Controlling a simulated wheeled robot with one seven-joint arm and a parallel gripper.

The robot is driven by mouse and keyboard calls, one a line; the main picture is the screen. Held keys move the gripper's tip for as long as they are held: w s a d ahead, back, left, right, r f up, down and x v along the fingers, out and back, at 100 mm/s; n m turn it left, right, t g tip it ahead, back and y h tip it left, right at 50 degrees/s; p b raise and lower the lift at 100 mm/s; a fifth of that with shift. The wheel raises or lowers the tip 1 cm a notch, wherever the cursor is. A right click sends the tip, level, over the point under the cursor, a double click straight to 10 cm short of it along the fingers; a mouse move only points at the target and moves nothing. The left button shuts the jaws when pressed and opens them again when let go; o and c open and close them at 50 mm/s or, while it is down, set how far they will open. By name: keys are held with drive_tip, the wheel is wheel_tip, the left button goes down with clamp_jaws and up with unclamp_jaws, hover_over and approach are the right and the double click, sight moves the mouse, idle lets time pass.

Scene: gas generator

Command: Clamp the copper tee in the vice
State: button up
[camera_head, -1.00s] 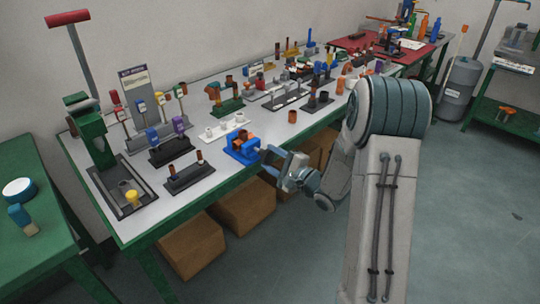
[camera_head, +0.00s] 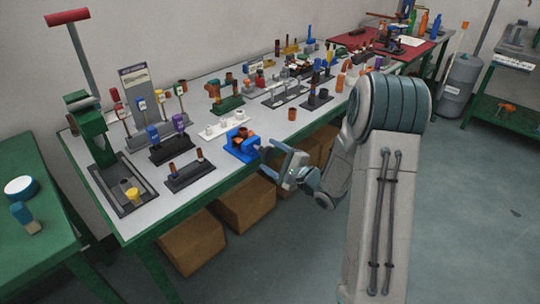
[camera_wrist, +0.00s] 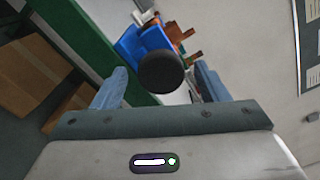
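The blue vice (camera_head: 240,153) stands at the front edge of the long bench. It also shows in the wrist view (camera_wrist: 128,44). The copper tee (camera_head: 243,134) is at the top of the vice; in the wrist view copper (camera_wrist: 177,32) shows behind the vice's dark round handle end (camera_wrist: 161,72). I cannot tell whether the jaws grip it. My gripper (camera_head: 267,162) is open just in front of the vice, past the bench edge. In the wrist view its two fingers (camera_wrist: 161,80) stand apart on either side of the handle end, with gaps showing.
A copper cup-like piece (camera_head: 292,114) stands right of the vice. A white holder (camera_head: 227,126) and a dark rack with rods (camera_head: 190,176) are close behind and left. Cardboard boxes (camera_head: 246,203) sit under the bench. The floor to the right is free.

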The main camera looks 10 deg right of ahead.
idle(0.4)
drive_tip(key=n+b, duration=0.2)
drive_tip(key=n, duration=0.1)
drive_tip(key=shift+f, duration=0.15)
drive_tip(key=n+b, duration=0.1)
drive_tip(key=n, duration=0.1)
drive_tip(key=shift+n+b, duration=0.3)
drive_tip(key=shift+r, duration=0.2)
drive_tip(key=c, duration=1)
drive_tip(key=shift+m+p, duration=2.2)
drive_tip(key=shift+p, duration=1.25)
drive_tip(key=shift+m+p, duration=0.6)
drive_tip(key=shift+p, duration=0.2)
